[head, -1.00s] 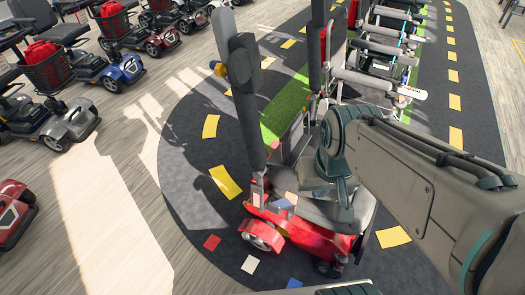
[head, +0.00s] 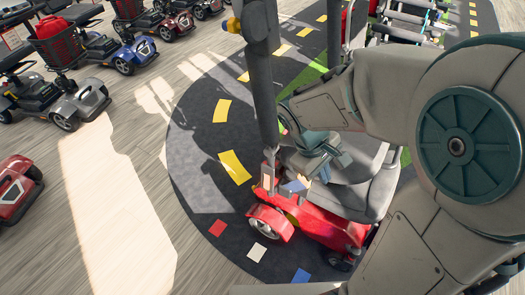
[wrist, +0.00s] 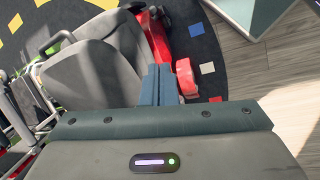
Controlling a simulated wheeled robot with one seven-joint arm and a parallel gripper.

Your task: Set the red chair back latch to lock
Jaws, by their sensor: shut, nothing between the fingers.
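Other scooters (head: 62,100) stand at the left, one with a red bag. More seats (head: 410,35) stand in a row behind. The dark mat has yellow, red, white and blue patches.

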